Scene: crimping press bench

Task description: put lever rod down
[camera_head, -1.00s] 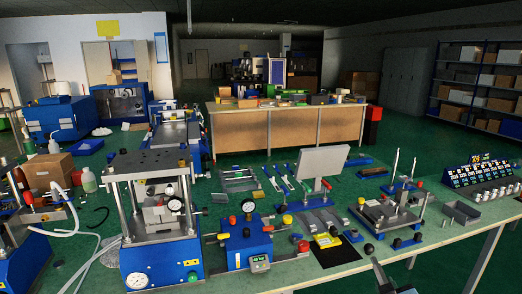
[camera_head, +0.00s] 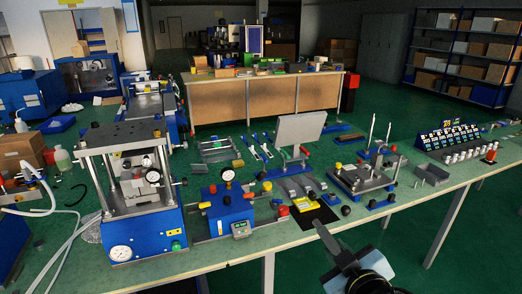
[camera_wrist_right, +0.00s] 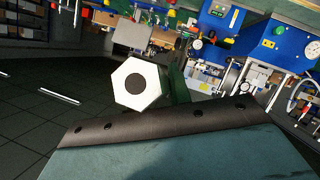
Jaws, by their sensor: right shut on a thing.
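My right gripper (camera_head: 346,260) is at the bottom of the head view, in front of the bench's front edge. It is shut on the lever rod. A grey bar (camera_head: 325,237), which looks like the rod, sticks out from it up and left toward the bench edge. In the right wrist view a pale hexagonal end with a dark round hole, seemingly the lever rod (camera_wrist_right: 126,88), is seen end-on. Its length is hidden behind that end. My left gripper is not in view.
The bench (camera_head: 400,212) holds a large blue press (camera_head: 148,228), a blue gauge box (camera_head: 222,212), a yellow block (camera_head: 305,201) on a dark mat and a steel fixture plate (camera_head: 362,176). A grey tray (camera_head: 433,174) stands to the right. Bare bench top lies along the front right.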

